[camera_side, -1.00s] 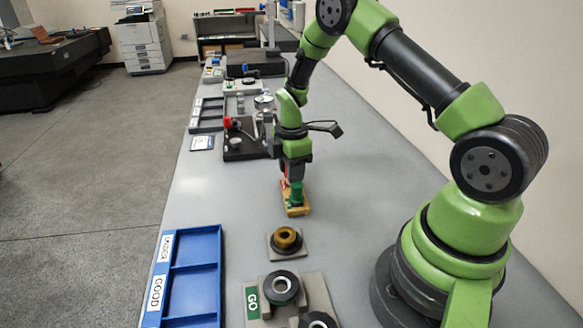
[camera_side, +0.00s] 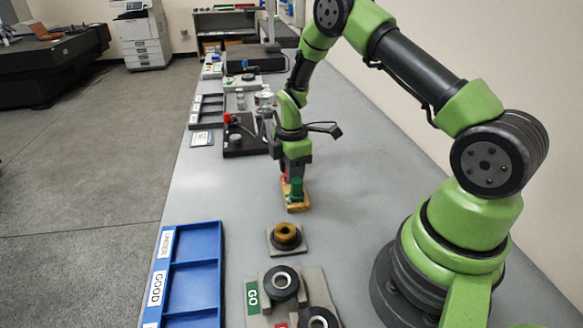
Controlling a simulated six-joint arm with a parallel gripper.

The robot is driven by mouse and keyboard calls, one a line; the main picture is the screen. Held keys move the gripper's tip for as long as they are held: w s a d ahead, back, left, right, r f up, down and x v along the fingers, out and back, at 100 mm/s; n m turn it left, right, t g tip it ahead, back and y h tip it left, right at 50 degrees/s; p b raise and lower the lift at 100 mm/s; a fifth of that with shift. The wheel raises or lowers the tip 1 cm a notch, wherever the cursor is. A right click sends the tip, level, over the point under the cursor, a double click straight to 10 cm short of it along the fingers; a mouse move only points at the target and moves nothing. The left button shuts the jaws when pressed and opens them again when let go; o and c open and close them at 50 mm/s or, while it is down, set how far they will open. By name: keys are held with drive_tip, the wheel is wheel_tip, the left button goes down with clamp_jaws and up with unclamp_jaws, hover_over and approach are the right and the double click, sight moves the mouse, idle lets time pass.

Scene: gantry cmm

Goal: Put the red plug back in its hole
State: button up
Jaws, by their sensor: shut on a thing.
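A small wooden block (camera_side: 300,206) lies on the grey bench, with a green plug (camera_side: 297,188) standing upright in it. The red plug (camera_side: 284,181) shows only as a small red patch beside the green one, mostly hidden by my gripper. My gripper (camera_side: 293,174) points straight down over the block, shut on the red plug. The plug's lower end is close to the block's top. The hole is hidden, and I cannot tell whether the plug is in it.
Nearer the camera, a brass ring gauge (camera_side: 286,233) sits on a square pad, and a grey stand (camera_side: 256,318) holds black rings. A black fixture (camera_side: 243,144) stands farther back. The bench right of the block is clear.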

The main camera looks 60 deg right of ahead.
drive_tip(key=shift+f, duration=0.25)
drive_tip(key=o, duration=1.5)
drive_tip(key=shift+c, duration=0.2)
drive_tip(key=shift+r, duration=3.5)
